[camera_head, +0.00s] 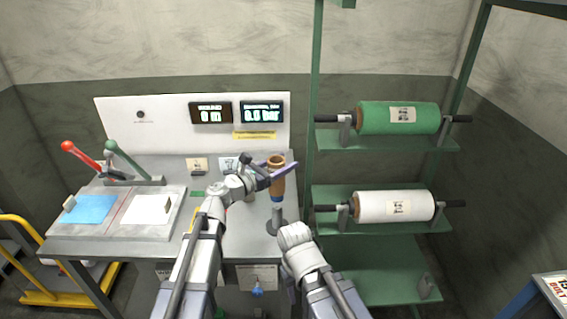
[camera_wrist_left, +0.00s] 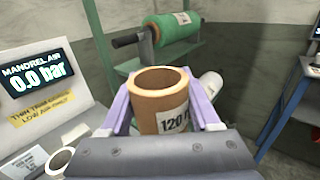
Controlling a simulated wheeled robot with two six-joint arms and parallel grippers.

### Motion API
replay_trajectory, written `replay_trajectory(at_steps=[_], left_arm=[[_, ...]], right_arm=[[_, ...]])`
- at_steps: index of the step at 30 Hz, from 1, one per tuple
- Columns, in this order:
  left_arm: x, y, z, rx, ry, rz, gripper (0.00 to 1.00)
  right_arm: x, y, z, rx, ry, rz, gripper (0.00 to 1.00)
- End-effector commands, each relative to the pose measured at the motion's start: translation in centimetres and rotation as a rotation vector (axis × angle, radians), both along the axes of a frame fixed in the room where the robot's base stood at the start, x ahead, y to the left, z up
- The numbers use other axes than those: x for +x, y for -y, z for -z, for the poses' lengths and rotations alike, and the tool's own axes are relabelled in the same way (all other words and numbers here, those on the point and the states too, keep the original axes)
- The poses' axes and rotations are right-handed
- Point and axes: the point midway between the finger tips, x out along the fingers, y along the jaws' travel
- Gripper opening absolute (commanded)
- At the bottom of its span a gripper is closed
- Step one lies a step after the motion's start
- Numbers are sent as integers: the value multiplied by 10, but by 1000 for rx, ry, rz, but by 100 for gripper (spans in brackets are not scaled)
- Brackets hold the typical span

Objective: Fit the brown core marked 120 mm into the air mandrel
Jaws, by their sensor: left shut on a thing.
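The brown core (camera_head: 277,182) stands upright in the head view; its label reads "120" in the left wrist view (camera_wrist_left: 172,121). My left gripper (camera_head: 267,172) is shut on the core, with its purple fingers on either side of it. In the left wrist view the core's open top faces the camera and its bore looks empty near the rim. The air mandrel (camera_head: 277,216) is a grey post on the bench, below the core in the head view. A blue part shows between them; I cannot tell whether core and mandrel touch. My right gripper's fingers are hidden.
A pale tube (camera_wrist_left: 60,161) stands close to my left gripper. The display (camera_head: 262,112) reads 0.0 bar. A green rack (camera_head: 382,226) at right holds a green roll (camera_head: 390,117) and a white roll (camera_head: 375,206). A red lever (camera_head: 83,155) and a green lever (camera_head: 128,159) stand left.

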Motion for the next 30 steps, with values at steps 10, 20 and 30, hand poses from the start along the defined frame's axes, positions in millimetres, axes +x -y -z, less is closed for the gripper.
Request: replay_trajectory(at_steps=[10, 20, 30], left_arm=[[0, 0, 35, 0, 0, 0, 9], [0, 0, 48, 0, 0, 0, 9], [0, 0, 47, 0, 0, 0, 9]], right_arm=[[0, 0, 35, 0, 0, 0, 50], [0, 0, 48, 0, 0, 0, 50], [0, 0, 47, 0, 0, 0, 50]])
